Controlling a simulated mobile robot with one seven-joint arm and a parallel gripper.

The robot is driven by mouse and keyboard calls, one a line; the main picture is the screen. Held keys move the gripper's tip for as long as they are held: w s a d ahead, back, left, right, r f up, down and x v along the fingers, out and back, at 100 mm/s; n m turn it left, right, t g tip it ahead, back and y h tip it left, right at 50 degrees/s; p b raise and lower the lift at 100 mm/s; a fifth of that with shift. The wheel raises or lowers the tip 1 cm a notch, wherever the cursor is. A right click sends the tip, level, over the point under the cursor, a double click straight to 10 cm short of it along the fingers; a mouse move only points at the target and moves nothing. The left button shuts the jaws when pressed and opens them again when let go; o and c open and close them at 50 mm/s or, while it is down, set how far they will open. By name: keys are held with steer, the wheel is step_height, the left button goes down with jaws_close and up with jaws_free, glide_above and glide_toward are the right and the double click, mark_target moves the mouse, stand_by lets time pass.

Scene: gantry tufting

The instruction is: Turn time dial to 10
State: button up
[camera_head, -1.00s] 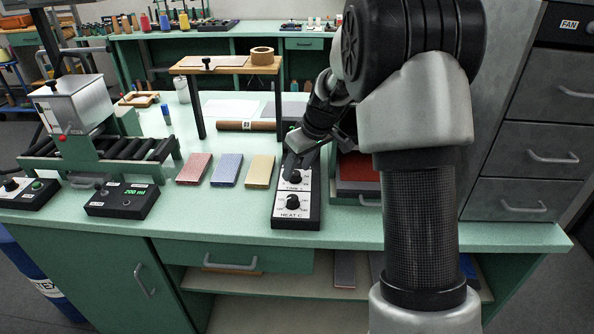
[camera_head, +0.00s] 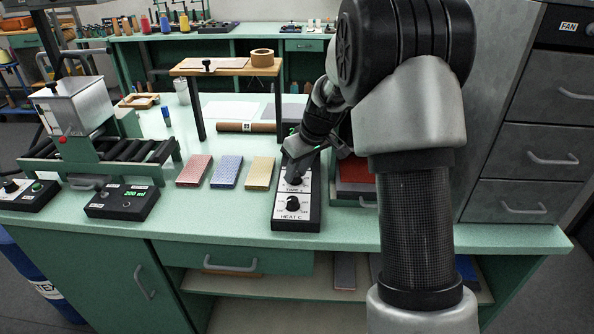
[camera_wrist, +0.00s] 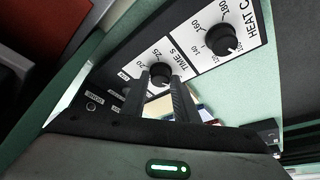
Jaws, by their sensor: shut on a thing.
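The control box (camera_head: 282,219) stands on the green bench with a white panel and two black dials. The time dial (camera_wrist: 161,72), labelled TIME S, sits between the fingers of my gripper (camera_wrist: 165,82) in the wrist view. My gripper is shut on this dial; in the head view my gripper (camera_head: 296,172) reaches down onto the box and partly hides the dial. Numbers 20 and 25 show beside the dial, but its pointer and lower numbers are hidden. The heat dial (camera_head: 293,203), labelled HEAT C, is in front of it and also shows in the wrist view (camera_wrist: 221,40).
Red (camera_head: 194,170), blue (camera_head: 227,172) and yellow (camera_head: 260,171) blocks lie left of the box. A red item (camera_head: 356,172) lies close right of my gripper. A small wooden-topped stand (camera_head: 225,67) is behind.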

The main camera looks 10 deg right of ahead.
steer(key=m+p, duration=0.1)
steer(key=m+h+p, duration=0.1)
steer(key=m, duration=0.1)
steer(key=shift+a+r, duration=0.15)
steer(key=shift+a, duration=0.05)
steer(key=m+h+p, duration=0.1)
steer(key=m+p, duration=0.1)
steer(key=m, duration=0.1)
steer(key=shift+a, duration=0.1)
steer(key=m+h+p, duration=0.2)
steer(key=m+p, duration=0.2)
steer(key=m, duration=0.1)
steer(key=shift+a+m, duration=0.1)
steer(key=shift+m, duration=0.2)
steer(key=o, duration=1)
steer(key=shift+o, duration=0.2)
